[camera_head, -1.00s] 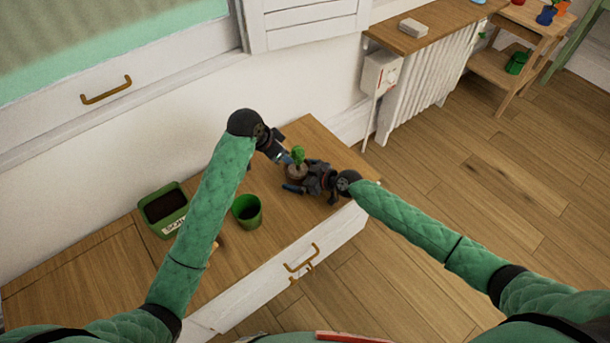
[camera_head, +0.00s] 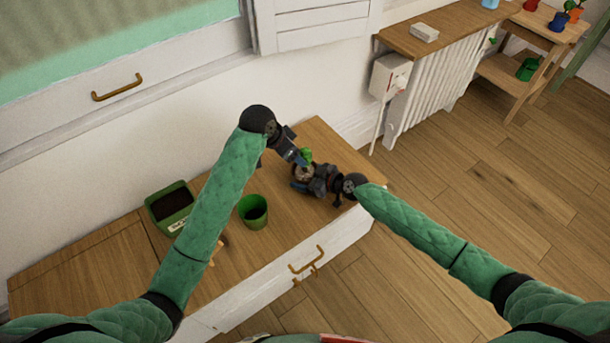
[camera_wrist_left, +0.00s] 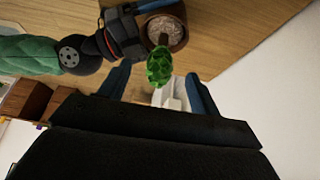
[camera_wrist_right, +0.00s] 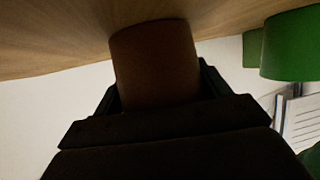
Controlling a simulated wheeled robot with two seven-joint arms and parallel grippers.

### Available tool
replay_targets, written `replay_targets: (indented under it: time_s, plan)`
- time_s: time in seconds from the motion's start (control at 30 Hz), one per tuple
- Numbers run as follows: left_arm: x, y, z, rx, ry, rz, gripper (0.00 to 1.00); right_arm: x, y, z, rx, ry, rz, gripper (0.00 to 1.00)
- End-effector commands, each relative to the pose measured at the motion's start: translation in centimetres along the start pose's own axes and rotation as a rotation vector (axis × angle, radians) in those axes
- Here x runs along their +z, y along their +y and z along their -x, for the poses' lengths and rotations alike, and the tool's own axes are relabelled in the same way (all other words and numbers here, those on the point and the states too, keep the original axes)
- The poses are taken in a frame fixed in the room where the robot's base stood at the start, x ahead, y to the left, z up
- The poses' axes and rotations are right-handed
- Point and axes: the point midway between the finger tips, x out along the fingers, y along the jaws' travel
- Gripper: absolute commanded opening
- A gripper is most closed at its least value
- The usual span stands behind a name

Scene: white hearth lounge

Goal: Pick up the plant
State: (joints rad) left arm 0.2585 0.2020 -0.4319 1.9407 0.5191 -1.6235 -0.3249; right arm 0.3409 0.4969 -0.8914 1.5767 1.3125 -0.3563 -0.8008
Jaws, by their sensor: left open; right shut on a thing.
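The plant (camera_head: 306,155) is a small green cactus-like shape in a round brown pot on the wooden cabinet top. In the left wrist view, the green plant (camera_wrist_left: 160,66) rises from the pot's pale soil (camera_wrist_left: 165,32). My right gripper (camera_head: 308,180) is shut on the brown pot (camera_wrist_right: 155,62), which fills the middle of the right wrist view. My left gripper (camera_head: 297,157) is open beside the plant, its blue fingers (camera_wrist_left: 160,92) apart, with the plant's tip at the gap between them. The head view partly hides the pot behind my grippers.
A green square planter with soil (camera_head: 169,206) and an empty-looking green pot (camera_head: 253,211) stand left on the cabinet top (camera_head: 110,251). The white wall rises behind. A radiator (camera_head: 432,92) under a wooden shelf (camera_head: 440,27) is at the right.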

Motion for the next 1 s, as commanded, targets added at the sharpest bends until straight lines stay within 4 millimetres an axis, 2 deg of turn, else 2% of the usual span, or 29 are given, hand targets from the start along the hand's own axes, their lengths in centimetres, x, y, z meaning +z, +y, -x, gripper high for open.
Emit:
replay_targets:
  time_s: [0.2,0.43,0.63,1.0]
  plan:
    - [-3.0,0.5,1.0,0.004,-0.058,0.056,0.63,0.0,0.0,0.0,0.000,0.000,0.000,0.53]
    - [-5.1,0.9,1.9,-0.014,-0.146,0.145,0.63,0.0,0.0,0.0,0.000,0.000,0.000,0.53]
    - [-5.8,0.7,2.8,-0.057,-0.230,0.234,0.63,0.0,0.0,0.0,0.000,0.000,0.000,0.53]
    - [-5.8,-0.2,3.6,-0.131,-0.323,0.349,0.63,0.0,0.0,0.0,0.000,0.000,0.000,0.53]
